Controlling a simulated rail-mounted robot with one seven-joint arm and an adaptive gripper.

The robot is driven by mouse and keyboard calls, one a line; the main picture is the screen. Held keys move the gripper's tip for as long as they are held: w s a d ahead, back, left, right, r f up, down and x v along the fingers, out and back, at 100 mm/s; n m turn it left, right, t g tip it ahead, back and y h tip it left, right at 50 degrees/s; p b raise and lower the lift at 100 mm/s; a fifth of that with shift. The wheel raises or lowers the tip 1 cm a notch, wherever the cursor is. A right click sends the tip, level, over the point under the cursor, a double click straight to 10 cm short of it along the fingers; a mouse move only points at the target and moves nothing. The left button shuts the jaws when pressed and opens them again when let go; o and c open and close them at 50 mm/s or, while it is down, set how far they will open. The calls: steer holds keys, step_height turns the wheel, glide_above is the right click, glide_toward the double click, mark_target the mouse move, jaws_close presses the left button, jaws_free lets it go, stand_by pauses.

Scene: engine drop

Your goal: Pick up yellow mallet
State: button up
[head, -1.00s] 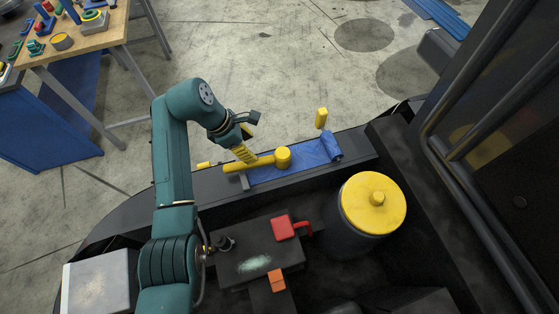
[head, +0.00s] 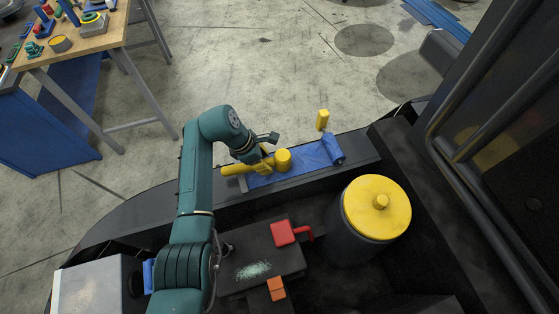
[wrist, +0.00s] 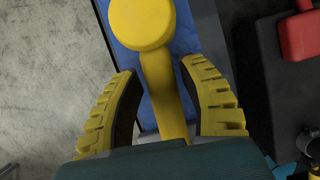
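The yellow mallet (head: 283,159) lies on a blue cloth on the dark ledge, its round head to the right and its handle to the left. My gripper (head: 264,167) is down over the handle, close to the head. In the wrist view my gripper (wrist: 165,85) has its two yellow ridged fingers apart, one on each side of the mallet's handle (wrist: 166,100), with gaps visible on both sides. The mallet's head (wrist: 140,22) is beyond the fingertips. The handle's near end is hidden by my gripper's body.
The blue cloth (head: 310,157) has a rolled end at its right. A yellow post (head: 323,119) stands behind it. A yellow-lidded drum (head: 377,205), a red object (head: 284,233) and an orange block (head: 276,288) are nearer. A wooden workbench (head: 100,37) is at the upper left.

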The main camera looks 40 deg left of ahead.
mark_target(265, 162)
jaws_close()
step_height(265, 162, up, 10)
steer(key=p, duration=0.2)
steer(key=shift+c, duration=1.3)
jaws_free()
jaws_close()
steer(key=shift+p, duration=0.3)
